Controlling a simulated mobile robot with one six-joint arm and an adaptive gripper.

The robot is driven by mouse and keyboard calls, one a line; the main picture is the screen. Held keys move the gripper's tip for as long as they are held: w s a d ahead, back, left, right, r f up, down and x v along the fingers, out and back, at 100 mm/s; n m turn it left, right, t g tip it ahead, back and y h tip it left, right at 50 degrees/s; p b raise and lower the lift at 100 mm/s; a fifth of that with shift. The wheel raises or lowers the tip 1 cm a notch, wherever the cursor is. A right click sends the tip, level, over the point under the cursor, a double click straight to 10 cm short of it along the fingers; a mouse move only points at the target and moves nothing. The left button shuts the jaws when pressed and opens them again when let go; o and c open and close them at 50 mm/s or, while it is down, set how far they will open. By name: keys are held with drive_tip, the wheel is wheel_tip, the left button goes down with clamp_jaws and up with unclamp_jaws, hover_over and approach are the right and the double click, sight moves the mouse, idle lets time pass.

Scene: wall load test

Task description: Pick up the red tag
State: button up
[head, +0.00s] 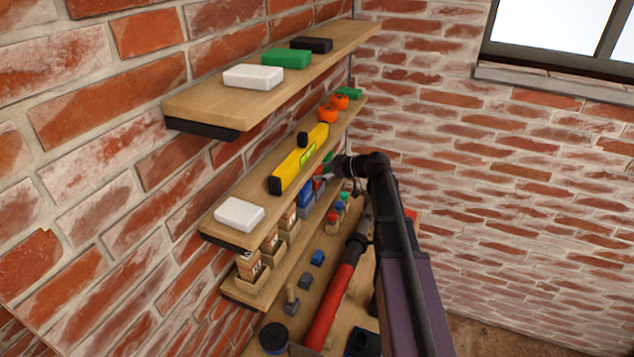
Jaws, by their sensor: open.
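My gripper (329,178) reaches in from the right to the lower shelf, just beneath the middle shelf's edge. Its fingers are small and dark here, and it looks open. A small red item (318,184) shows right at the fingertips, beside a blue block (305,194) and a green item. It may be the red tag, but it is too small and partly covered to be sure. I cannot tell whether the fingers touch it.
The middle shelf (225,220) holds a yellow level (299,160), a white block (239,214) and orange rolls (328,114). The top shelf (200,103) overhangs at left. Brown boxes (250,266) stand on the lower shelf. Free room is at right.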

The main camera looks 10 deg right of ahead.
idle(0.3)
drive_tip(key=c, duration=0.9)
drive_tip(key=shift+o, duration=0.2)
drive_tip(key=shift+r, duration=0.2)
wheel_tip(320, 180, up, 7)
drive_tip(key=p, duration=0.7)
drive_tip(key=s+d, duration=1)
drive_tip(key=d, duration=0.5)
drive_tip(key=shift+f, duration=0.2)
